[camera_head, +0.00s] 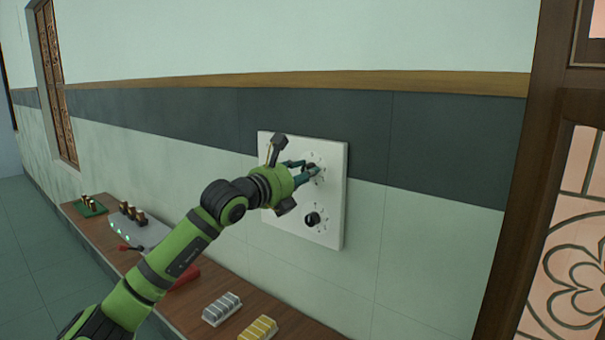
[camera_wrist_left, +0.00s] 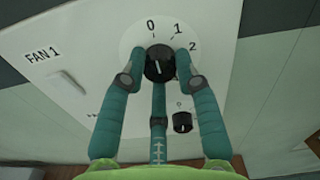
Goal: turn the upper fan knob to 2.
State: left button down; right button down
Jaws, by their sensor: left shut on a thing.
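The upper fan knob (camera_head: 312,167) is a small black dial on the white wall panel (camera_head: 335,205). In the left wrist view this knob (camera_wrist_left: 159,64) sits beneath the marks 0, 1 and 2, with the label FAN 1 to the left. A pale line shows on its face, but I cannot tell surely which mark it points to. My left gripper (camera_head: 306,173) has its teal fingers closed around the knob; the fingers also show on both sides of it in the wrist view (camera_wrist_left: 160,58). My right gripper is out of view.
A lower black knob (camera_head: 312,219) sits just below on the same panel. A wooden bench (camera_head: 185,309) along the wall carries a grey tray (camera_head: 222,309), a yellow tray (camera_head: 258,328) and other apparatus. A dark wooden door frame (camera_head: 525,180) stands at right.

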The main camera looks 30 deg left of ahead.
pick_arm(q)
jog(key=m+b, duration=0.6)
jog(key=m, duration=0.5)
jog(key=shift+r, duration=0.15)
jog(key=shift+m+b, duration=0.4)
jog(key=shift+m, duration=1.9)
jog(key=c, duration=0.9)
grip_release()
jog(key=shift+d, duration=0.1)
